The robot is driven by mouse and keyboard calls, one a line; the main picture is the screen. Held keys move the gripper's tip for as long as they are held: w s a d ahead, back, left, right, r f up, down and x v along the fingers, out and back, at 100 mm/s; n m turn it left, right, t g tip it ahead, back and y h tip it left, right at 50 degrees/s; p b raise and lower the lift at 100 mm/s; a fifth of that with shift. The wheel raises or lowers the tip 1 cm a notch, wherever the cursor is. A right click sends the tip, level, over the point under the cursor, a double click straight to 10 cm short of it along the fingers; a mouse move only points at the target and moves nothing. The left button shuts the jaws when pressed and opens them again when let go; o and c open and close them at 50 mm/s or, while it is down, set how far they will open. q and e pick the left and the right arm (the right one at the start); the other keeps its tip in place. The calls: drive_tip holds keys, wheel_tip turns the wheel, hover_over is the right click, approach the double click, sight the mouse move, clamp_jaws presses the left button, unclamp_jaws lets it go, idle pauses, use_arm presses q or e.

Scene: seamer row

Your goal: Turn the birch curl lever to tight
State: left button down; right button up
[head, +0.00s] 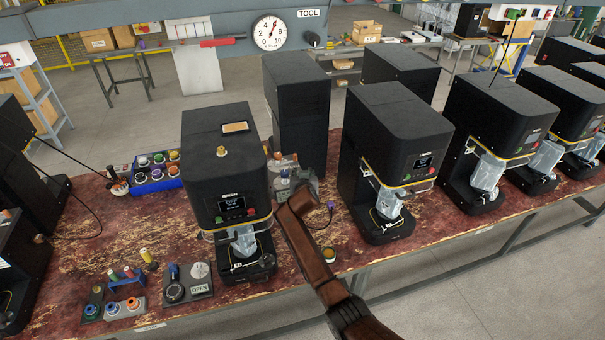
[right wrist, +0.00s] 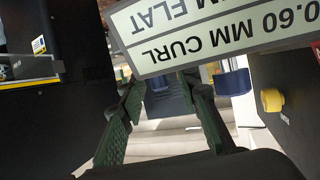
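The black seamer (head: 225,160) left of centre has a front label that seems to read BIRCH. My right gripper (head: 292,182) is beside its right side, at the end of my brown arm. In the right wrist view my right gripper (right wrist: 166,92) has its green fingers apart, with nothing held between them. An upside-down label plate (right wrist: 210,30) reading 0.60 MM CURL and MM FLAT is just above the fingers. A blue cylindrical part (right wrist: 232,83) is right of the right finger, apart from it. I cannot tell whether it is the curl lever. My left gripper is out of view.
Another black seamer (head: 395,140) stands close on the right, with more beyond it. A yellow knob (right wrist: 272,100) sits on a dark panel at right in the wrist view. A blue tray (head: 155,183) of spools and small bench parts (head: 115,308) are left of the birch seamer.

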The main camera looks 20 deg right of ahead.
drive_tip(key=v, duration=1.2)
idle(0.3)
